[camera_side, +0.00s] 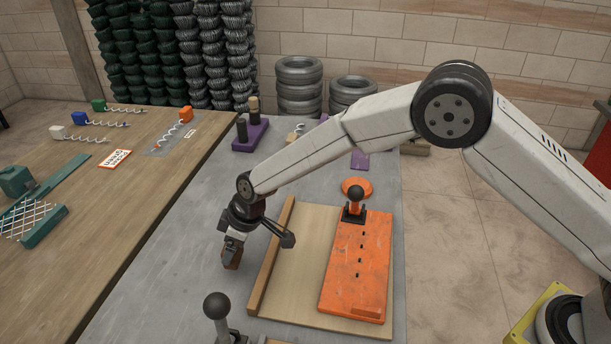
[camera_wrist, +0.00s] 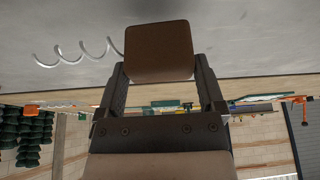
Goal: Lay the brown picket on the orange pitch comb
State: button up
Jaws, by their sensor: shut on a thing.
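The brown picket (camera_wrist: 158,52) is a brown block with a silver spiral wire (camera_wrist: 78,50) running out to the left in the wrist view. My gripper (camera_wrist: 160,75) is shut on the block, with one finger on each side. In the side view my gripper (camera_side: 233,243) points down and holds the brown block (camera_side: 231,260) over the grey table, left of the wooden board; the wire is hard to make out there. The orange pitch comb (camera_side: 345,285) is a flat orange plate with several small dark pins. It lies on the board, to the right of my gripper.
A raised wooden strip (camera_side: 272,255) edges the pale board (camera_side: 295,270) between my gripper and the comb. A black-knobbed lever (camera_side: 356,200) stands at the comb's far end; another knob (camera_side: 216,306) stands in front. Other coloured pickets lie on the wooden table (camera_side: 150,190) at left.

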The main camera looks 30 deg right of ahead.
jog(key=shift+f, duration=1.2)
jog(key=shift+f, duration=0.15)
jog(key=o, duration=1)
jog(key=shift+o, duration=0.2)
jog(key=v, duration=0.7)
jog(key=shift+s+d+r, duration=0.25)
jog(key=shift+d, duration=0.1)
